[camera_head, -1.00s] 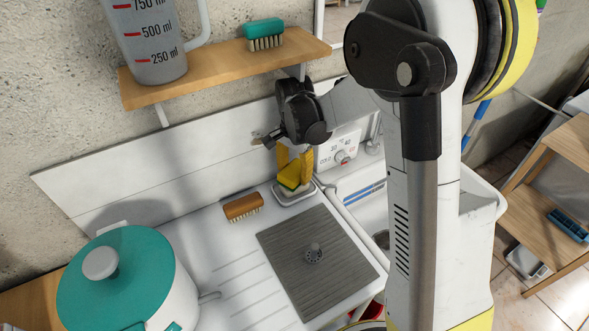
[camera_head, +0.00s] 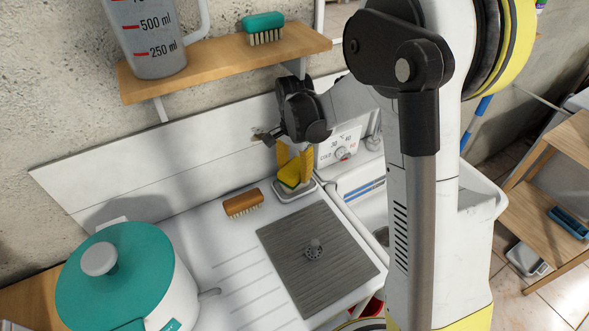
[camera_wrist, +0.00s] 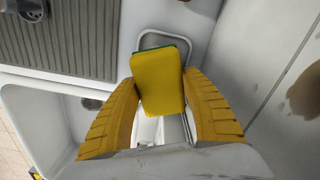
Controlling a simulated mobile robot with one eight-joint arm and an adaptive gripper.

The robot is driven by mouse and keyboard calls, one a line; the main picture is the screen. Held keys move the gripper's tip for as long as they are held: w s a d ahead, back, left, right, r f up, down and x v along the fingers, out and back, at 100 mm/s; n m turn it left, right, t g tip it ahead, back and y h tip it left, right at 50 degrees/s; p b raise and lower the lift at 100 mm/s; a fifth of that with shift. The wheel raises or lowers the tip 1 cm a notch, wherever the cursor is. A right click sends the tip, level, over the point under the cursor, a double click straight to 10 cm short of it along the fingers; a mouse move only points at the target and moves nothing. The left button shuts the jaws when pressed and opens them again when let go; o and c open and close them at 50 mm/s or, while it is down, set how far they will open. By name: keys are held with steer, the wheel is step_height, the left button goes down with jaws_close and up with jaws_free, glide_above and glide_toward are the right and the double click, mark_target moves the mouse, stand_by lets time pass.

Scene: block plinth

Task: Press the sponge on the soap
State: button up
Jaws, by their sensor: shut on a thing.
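The sponge (camera_head: 289,176), yellow with a green layer, is between the yellow fingers of my gripper (camera_head: 295,163) above the counter's back edge. In the wrist view the sponge (camera_wrist: 159,84) fills the gap between the fingertips, and my gripper (camera_wrist: 161,90) is shut on it. The sponge looks tilted in the head view. Just under it is a pale dish (camera_head: 298,194), whose rim (camera_wrist: 148,36) also shows in the wrist view. The soap cannot be made out; the sponge and fingers cover most of the dish. I cannot tell whether the sponge touches anything below.
An orange-brown brush (camera_head: 242,202) lies left of the dish. A grey ribbed mat (camera_head: 310,262) is in front, and a teal-lidded pot (camera_head: 120,270) stands at left. Above is a wooden shelf (camera_head: 225,62) with a jug (camera_head: 150,45) and a teal brush (camera_head: 264,25). A basin (camera_head: 365,205) is right.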

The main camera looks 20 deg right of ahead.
mark_target(295, 167)
steer(key=shift+f+b, duration=0.45)
steer(key=shift+f, duration=0.05)
stand_by(1.2)
steer(key=shift+r, duration=0.15)
steer(key=shift+r+p, duration=2.4)
steer(key=shift+r, duration=1)
